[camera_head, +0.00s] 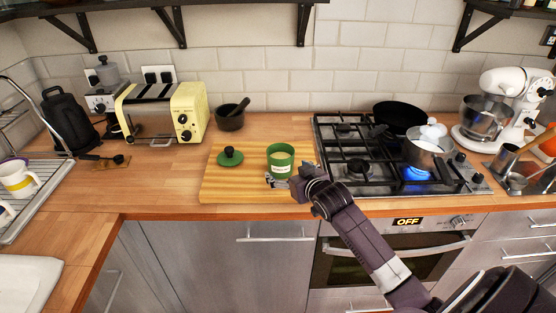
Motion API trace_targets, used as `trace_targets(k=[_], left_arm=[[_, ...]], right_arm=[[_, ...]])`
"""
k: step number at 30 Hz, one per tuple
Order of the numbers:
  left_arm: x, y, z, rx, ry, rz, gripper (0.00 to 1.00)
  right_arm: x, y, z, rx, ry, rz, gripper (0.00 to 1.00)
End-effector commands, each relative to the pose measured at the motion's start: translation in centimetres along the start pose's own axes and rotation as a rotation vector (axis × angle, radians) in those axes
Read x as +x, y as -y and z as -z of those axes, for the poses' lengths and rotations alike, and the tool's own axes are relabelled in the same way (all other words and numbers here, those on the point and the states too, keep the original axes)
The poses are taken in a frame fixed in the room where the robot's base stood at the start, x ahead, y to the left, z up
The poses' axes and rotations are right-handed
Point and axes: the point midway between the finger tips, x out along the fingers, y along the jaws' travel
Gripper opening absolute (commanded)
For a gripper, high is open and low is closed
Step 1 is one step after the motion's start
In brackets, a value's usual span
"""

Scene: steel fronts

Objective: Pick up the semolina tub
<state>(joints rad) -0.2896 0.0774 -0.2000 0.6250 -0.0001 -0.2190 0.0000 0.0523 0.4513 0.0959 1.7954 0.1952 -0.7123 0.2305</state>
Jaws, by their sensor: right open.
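The semolina tub (281,162) is a small green container with a pale label and no lid on it. It stands upright on a wooden board (232,188) on the counter, and pale contents show at its top. A green lid (230,157) with a dark knob lies on the board to its left. My right gripper (277,180) is at the tub's front lower side, its fingers partly hidden by its own wrist. It is open; I cannot tell whether it touches the tub. My left gripper is not in view.
A gas hob (352,169) is right of the board, with a saucepan (428,150) over a lit blue flame and a black frying pan (399,117) behind. A cream toaster (163,113) and a dark mortar (230,120) stand to the left. The counter left of the board is mostly clear.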

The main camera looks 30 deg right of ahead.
Motion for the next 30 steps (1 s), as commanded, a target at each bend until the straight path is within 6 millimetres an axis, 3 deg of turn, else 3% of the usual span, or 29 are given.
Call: trace_targets(k=[3,8,21,30], left_arm=[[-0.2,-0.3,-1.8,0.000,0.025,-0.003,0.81],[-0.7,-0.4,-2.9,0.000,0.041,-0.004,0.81],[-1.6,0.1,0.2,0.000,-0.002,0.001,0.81],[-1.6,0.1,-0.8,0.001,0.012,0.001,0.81]], right_arm=[[0.7,0.0,0.1,0.000,0.000,-0.001,0.82],[1.5,0.0,0.1,0.000,0.001,0.000,0.82],[5.7,-0.1,0.0,0.000,0.001,0.000,0.82],[6.0,-0.1,-0.1,-0.001,0.000,0.000,0.82]])
